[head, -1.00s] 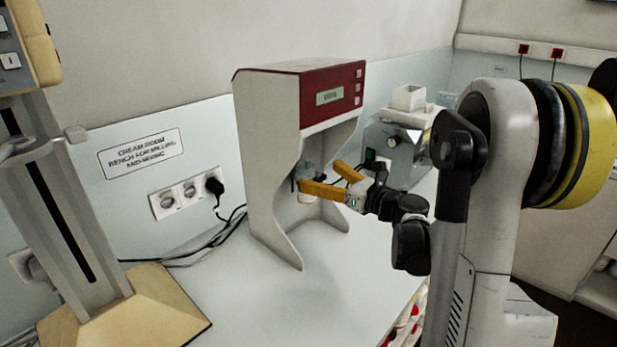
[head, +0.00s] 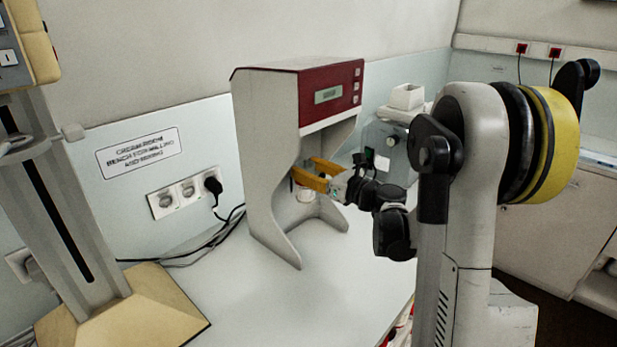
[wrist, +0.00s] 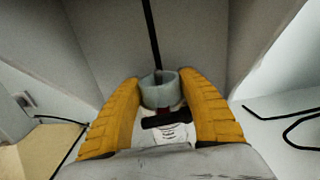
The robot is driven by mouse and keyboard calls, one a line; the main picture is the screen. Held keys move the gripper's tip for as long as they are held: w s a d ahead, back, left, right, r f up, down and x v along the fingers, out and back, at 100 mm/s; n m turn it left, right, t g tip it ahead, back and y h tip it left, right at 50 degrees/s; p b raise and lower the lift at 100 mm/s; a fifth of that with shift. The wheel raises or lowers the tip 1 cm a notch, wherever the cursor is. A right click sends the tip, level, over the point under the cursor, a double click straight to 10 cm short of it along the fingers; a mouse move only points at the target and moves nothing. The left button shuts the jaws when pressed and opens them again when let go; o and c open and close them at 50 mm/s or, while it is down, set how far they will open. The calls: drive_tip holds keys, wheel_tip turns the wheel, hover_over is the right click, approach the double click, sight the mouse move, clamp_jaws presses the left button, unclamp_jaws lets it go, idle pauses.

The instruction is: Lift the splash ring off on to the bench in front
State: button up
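The splash ring (wrist: 160,92) is a pale grey-green open collar. It stands in the middle of the wrist view, around a thin dark shaft (wrist: 153,40) that comes down from above. My gripper (wrist: 160,80) has a yellow finger against each side of the ring, with no clear gap, so it looks shut on it. Below the ring are a black bar with a bit of red and a white labelled jar (wrist: 172,135). The head view shows my gripper (head: 301,165) inside the mill (head: 270,150), a grey housing with a red top. The fingers mostly hide the ring there.
The white bench (head: 335,280) is clear in front of the mill. The mill's side walls stand close around my fingers. A column stand (head: 120,310) is at left, with cables and sockets on the wall. A grey machine (head: 385,140) stands to the right behind my arm.

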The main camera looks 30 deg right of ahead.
drive_tip(key=shift+c, duration=0.7)
drive_tip(key=shift+r+p, duration=0.75)
drive_tip(key=shift+r, duration=0.35)
drive_tip(key=shift+r+p, duration=0.95)
drive_tip(key=shift+r, duration=0.4)
drive_tip(key=v, duration=0.7)
drive_tip(key=shift+b, duration=0.3)
